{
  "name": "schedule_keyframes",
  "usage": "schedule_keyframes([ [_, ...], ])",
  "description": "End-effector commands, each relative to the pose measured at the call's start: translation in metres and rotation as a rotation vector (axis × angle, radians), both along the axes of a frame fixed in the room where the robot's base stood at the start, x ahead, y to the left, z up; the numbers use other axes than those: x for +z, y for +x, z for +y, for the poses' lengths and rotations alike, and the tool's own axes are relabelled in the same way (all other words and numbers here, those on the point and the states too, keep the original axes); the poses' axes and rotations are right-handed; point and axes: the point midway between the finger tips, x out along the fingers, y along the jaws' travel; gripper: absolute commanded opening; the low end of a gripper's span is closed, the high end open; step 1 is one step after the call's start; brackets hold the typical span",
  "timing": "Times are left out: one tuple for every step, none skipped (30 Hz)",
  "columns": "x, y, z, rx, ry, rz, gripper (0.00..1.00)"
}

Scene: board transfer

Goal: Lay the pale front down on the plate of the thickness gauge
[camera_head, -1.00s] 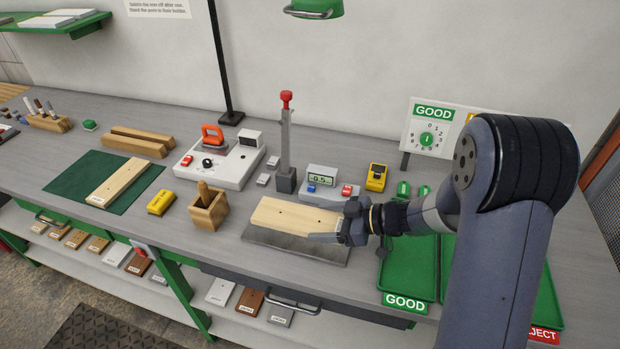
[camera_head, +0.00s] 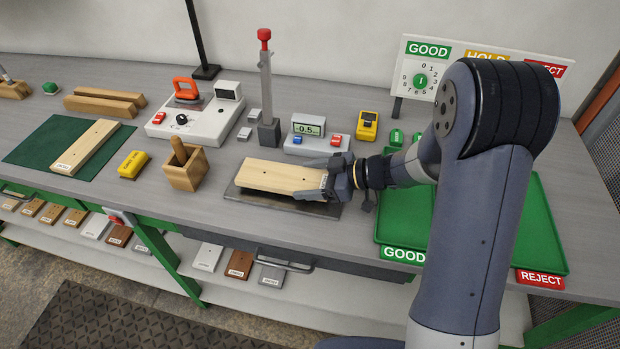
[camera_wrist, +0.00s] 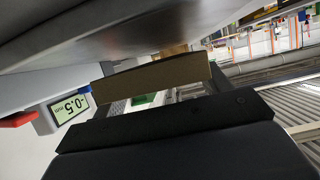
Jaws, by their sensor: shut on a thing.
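The pale front (camera_head: 280,175) is a light wooden board with small dark holes. It lies nearly level over the dark grey plate (camera_head: 285,203) of the thickness gauge (camera_head: 310,135), with part of the plate bare in front of it. My gripper (camera_head: 325,180) is shut on its right end. In the wrist view the board's edge (camera_wrist: 155,76) shows between the jaws, and the gauge's display (camera_wrist: 70,106) reads about -0.5 mm. I cannot tell whether the board touches the plate.
A post with a red knob (camera_head: 265,90) stands behind the plate. A wooden pot (camera_head: 186,170) is to its left, a yellow device (camera_head: 367,125) behind right, and green trays (camera_head: 400,225) to the right. Another board (camera_head: 88,148) lies on a green mat (camera_head: 35,145).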

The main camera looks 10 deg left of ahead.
Motion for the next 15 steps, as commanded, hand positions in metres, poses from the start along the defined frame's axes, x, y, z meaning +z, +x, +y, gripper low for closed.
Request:
schedule_keyframes([
  [-0.0078, 0.0002, 0.0001, 0.000, 0.001, -0.001, 0.44],
  [-0.0093, 0.0002, 0.0001, 0.000, 0.001, -0.001, 0.44],
  [-0.0107, 0.0002, 0.0001, 0.000, 0.001, -0.001, 0.44],
  [-0.0114, 0.0002, 0.0001, 0.001, 0.001, -0.002, 0.44],
  [-0.0121, 0.0001, 0.0001, 0.000, 0.001, -0.001, 0.44],
  [-0.0128, -0.0001, 0.0000, 0.000, 0.000, -0.001, 0.44],
  [-0.0132, -0.0002, 0.0000, 0.001, 0.000, 0.000, 0.44],
  [-0.0135, -0.0004, 0.0000, 0.001, -0.001, 0.001, 0.44],
  [-0.0139, -0.0007, -0.0001, 0.000, -0.001, 0.002, 0.44],
  [-0.0142, -0.0009, -0.0002, 0.001, -0.002, 0.004, 0.44],
  [-0.0146, -0.0011, -0.0002, 0.001, -0.002, 0.004, 0.44],
  [-0.0152, -0.0013, -0.0003, 0.001, -0.003, 0.005, 0.44],
  [-0.0158, -0.0015, -0.0002, 0.001, -0.003, 0.006, 0.44],
  [-0.0161, -0.0017, -0.0002, 0.001, -0.004, 0.006, 0.44],
  [-0.0164, -0.0019, -0.0004, 0.001, -0.003, 0.007, 0.75],
])
